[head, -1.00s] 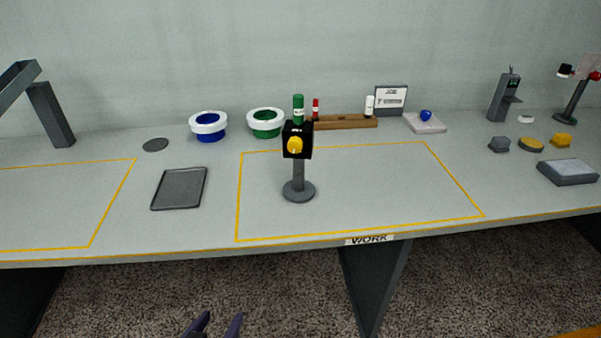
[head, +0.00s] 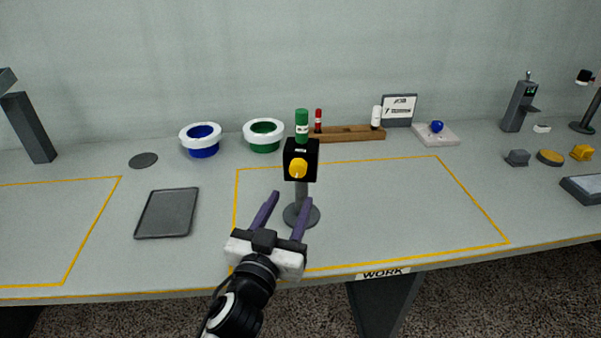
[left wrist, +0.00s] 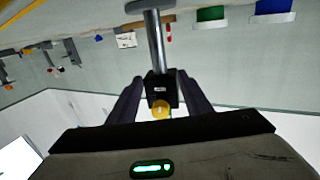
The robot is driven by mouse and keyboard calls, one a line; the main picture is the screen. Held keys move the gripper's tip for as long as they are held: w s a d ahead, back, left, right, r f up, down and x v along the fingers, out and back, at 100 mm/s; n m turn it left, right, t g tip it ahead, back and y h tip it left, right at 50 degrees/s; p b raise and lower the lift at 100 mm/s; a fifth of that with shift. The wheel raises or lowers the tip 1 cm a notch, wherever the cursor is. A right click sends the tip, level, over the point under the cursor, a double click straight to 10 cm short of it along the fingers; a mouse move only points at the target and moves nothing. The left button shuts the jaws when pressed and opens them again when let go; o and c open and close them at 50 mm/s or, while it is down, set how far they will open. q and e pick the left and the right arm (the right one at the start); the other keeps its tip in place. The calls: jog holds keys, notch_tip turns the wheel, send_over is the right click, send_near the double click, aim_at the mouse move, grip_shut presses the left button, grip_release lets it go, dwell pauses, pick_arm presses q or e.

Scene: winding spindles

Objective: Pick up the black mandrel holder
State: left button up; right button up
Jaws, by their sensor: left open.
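The black mandrel holder (head: 301,160) is a black block with a yellow knob (head: 297,169) on its front. It sits on a grey post with a round base (head: 312,214), inside the yellow-lined work area. A green spindle (head: 302,124) stands upright on top of it. My left gripper (head: 286,197) is open and empty, in front of the holder and lower than the block in the head view. In the left wrist view, which looks upside down, the block (left wrist: 162,88) shows between the two open fingers (left wrist: 160,92); I cannot tell whether they touch it. My right gripper is not in view.
A dark tray (head: 167,213) lies left of the work area. Blue (head: 201,140) and green (head: 264,135) white-rimmed cups stand behind. A wooden rack (head: 348,134) with a red and a white spindle is behind the holder. The right of the work area is clear.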

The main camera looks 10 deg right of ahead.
aim_at(300, 183)
pick_arm(q)
jog(key=x, duration=0.7)
jog(key=shift+w+d, duration=0.15)
grip_shut()
jog(key=shift+r, duration=0.2)
